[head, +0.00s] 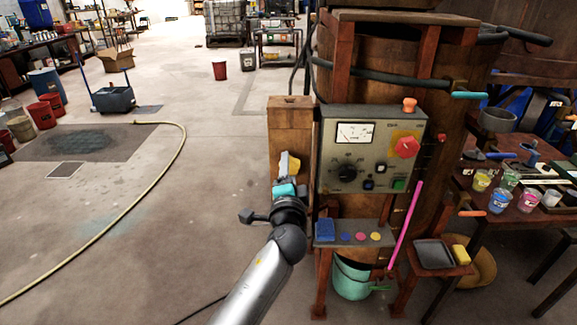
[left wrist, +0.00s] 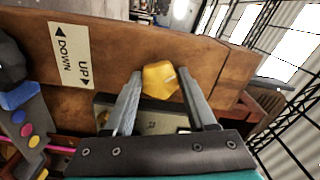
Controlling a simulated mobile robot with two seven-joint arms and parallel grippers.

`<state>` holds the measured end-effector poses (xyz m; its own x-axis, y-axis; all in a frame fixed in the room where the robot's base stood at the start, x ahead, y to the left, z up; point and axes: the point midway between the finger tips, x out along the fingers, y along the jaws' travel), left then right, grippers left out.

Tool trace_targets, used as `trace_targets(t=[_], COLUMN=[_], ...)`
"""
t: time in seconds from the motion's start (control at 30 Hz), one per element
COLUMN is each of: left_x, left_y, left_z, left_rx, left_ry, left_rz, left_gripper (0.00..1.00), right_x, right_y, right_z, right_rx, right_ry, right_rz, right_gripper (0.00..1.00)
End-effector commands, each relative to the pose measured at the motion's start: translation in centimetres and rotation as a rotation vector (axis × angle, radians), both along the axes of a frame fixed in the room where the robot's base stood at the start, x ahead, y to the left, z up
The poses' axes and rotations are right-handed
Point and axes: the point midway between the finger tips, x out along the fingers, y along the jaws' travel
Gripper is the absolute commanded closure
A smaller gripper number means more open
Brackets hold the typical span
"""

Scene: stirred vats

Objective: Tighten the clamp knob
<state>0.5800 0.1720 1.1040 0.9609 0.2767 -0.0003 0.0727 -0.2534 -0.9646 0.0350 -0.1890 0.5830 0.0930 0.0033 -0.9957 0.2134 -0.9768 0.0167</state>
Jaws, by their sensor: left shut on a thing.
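The clamp knob (left wrist: 160,79) is a yellow, faceted knob on the side of a brown wooden post (head: 289,130). In the left wrist view it sits between the tips of my two grey fingers. My left gripper (left wrist: 162,92) is shut on it. A cream plate (left wrist: 72,55) marked UP and DOWN with arrows is fixed to the wood beside the knob. In the head view my left gripper (head: 288,176) is at the post's front, and the fingers and wrist partly hide the knob. My right gripper is not in view.
A grey control panel (head: 370,150) with a dial and knobs stands just right of the post. Below it is a small shelf (head: 354,233) with a blue block and coloured buttons. A pink rod (head: 405,225) leans nearby. The floor to the left is mostly clear, with a yellow hose (head: 170,180).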

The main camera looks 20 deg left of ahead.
Motion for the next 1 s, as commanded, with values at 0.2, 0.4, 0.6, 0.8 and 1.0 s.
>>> trace_targets(t=[0.2,0.4,0.6,0.8,1.0], left_x=[0.1,0.1,0.1,0.1,0.1], left_y=[0.0,0.0,0.0,-0.1,-0.1], left_z=[0.5,0.5,0.6,0.5,0.5], left_rx=[0.203,0.379,0.53,0.638,0.7], left_ry=[0.053,0.103,0.147,0.178,0.197], left_rz=[-0.002,-0.002,-0.002,-0.001,-0.001], left_gripper=[0.99,0.99,0.99,0.99,0.99], right_x=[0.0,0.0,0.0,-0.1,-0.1], right_y=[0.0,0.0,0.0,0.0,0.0], right_z=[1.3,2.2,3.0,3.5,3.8], right_rx=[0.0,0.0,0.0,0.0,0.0], right_ry=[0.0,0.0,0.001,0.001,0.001], right_rz=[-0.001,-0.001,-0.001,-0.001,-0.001], right_gripper=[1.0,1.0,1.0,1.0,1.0])
